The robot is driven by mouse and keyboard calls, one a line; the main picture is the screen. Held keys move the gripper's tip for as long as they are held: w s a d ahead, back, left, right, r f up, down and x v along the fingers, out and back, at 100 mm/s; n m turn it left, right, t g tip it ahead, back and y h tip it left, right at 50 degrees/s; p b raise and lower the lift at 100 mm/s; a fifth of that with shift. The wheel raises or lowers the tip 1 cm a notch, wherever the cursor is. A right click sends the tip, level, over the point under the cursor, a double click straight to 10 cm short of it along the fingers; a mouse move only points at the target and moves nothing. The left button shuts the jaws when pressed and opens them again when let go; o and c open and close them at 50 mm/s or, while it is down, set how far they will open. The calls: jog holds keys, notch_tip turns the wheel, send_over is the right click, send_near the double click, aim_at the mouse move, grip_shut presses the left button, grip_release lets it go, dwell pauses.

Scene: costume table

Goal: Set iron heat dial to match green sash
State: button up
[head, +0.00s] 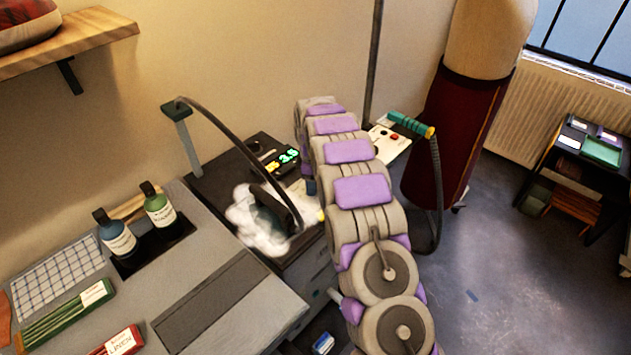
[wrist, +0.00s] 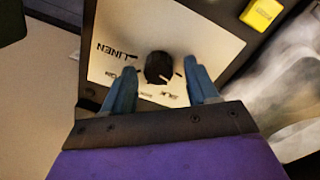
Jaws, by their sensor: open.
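The black heat dial (wrist: 158,68) sits on a pale panel (wrist: 205,42) in the wrist view. My gripper (wrist: 160,72) is open, with one blue finger on each side of the dial. I cannot tell if either finger touches it. The dark iron (head: 277,210) stands in white steam on the station. A folded green cloth (head: 62,318) with a white label lies at the lower left; its text is unreadable.
A red folded cloth (head: 118,343) labelled LINEN, a blue bottle (head: 115,236) and a green bottle (head: 158,207) are on the left table. A teal-handled tool (head: 411,124) and a dress form (head: 465,100) stand right of my arm.

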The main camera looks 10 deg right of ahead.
jog(key=shift+a, duration=0.4)
jog(key=shift+c, duration=1.1)
jog(key=shift+d, duration=0.85)
jog(key=c, duration=0.6)
jog(key=shift+a, duration=0.15)
jog(key=shift+c, duration=1.1)
jog(key=shift+a, duration=0.15)
